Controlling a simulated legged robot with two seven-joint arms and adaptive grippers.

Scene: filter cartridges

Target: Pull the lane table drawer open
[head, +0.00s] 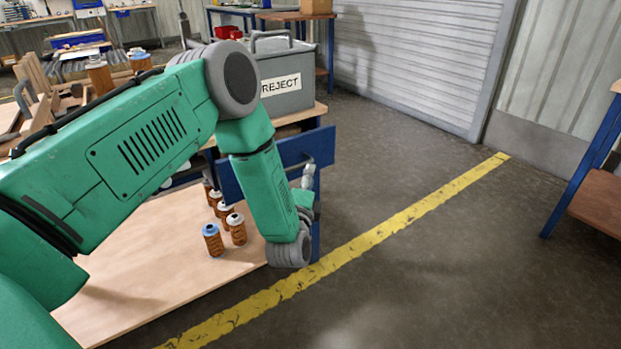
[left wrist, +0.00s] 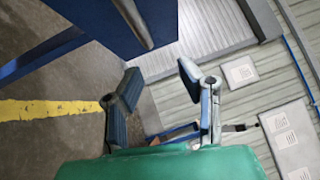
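The lane table drawer has a blue front (head: 290,151) under the wooden table top, partly hidden behind my left arm. Its grey bar handle (left wrist: 133,22) shows at the top of the left wrist view, on the blue drawer front (left wrist: 88,18). My left gripper (head: 307,178) is in front of the drawer front near the handle in the head view. In the left wrist view its two fingers (left wrist: 165,88) are spread apart with nothing between them. The handle lies beyond the fingertips, apart from them. My right gripper is in neither view.
A grey REJECT bin (head: 284,80) stands on the table top. Several orange cartridges (head: 214,240) stand on the lower wooden board (head: 150,265). A yellow floor line (head: 400,220) runs past the table. The floor to the right is clear up to another blue-legged table (head: 585,160).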

